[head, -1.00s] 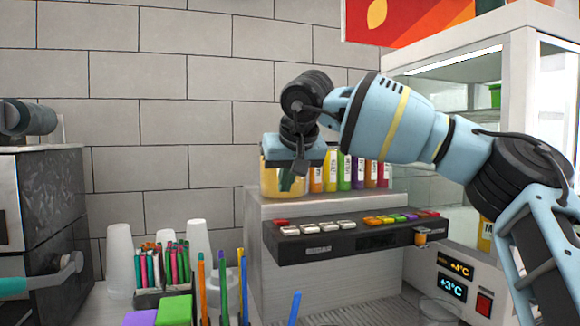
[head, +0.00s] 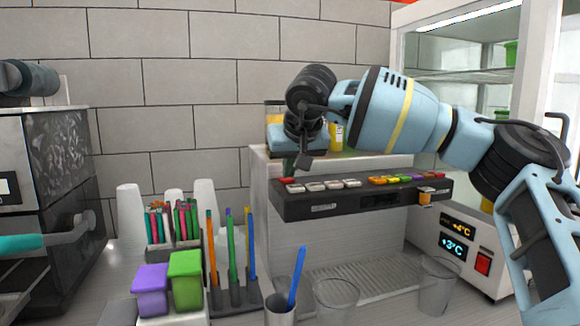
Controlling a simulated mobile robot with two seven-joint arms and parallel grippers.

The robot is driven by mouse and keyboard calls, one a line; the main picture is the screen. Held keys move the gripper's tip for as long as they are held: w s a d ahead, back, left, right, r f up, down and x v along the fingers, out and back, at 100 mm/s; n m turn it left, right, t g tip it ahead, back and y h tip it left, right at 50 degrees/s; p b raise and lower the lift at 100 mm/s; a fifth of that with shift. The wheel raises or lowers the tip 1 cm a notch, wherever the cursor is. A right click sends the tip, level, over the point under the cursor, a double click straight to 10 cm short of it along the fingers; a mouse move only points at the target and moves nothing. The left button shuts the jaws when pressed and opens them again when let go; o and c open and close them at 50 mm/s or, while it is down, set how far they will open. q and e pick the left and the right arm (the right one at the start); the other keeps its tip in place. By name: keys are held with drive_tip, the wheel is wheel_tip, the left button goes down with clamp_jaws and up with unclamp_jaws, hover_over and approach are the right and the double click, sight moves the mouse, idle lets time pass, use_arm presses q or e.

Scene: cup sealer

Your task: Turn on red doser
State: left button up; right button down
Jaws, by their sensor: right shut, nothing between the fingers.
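The doser (head: 330,208) is a dark panel on a light grey body in the middle of the head view. Along its top run white buttons on the left and coloured ones on the right. A red button (head: 286,180) sits at its left end. A smaller reddish button (head: 433,175) sits at the right end. My right gripper (head: 303,166) is shut and empty, pointing down just above the left end of the panel. I cannot tell whether it touches anything. My left gripper is not in view.
Clear cups (head: 336,298) stand in front of the doser's drip grille (head: 370,275). Straws, a purple box (head: 152,285) and a green box (head: 186,278) stand at lower left. A glass cabinet (head: 470,90) is at right, a dark machine (head: 60,165) at left.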

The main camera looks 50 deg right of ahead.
drive_tip(key=shift+s+a+f+t+b, duration=0.1)
drive_tip(key=shift+f+t+b, duration=0.2)
drive_tip(key=shift+f+t, duration=0.1)
drive_tip(key=shift+r, duration=0.2)
drive_tip(key=shift+r+p, duration=0.5)
drive_tip(key=shift+r, duration=0.25)
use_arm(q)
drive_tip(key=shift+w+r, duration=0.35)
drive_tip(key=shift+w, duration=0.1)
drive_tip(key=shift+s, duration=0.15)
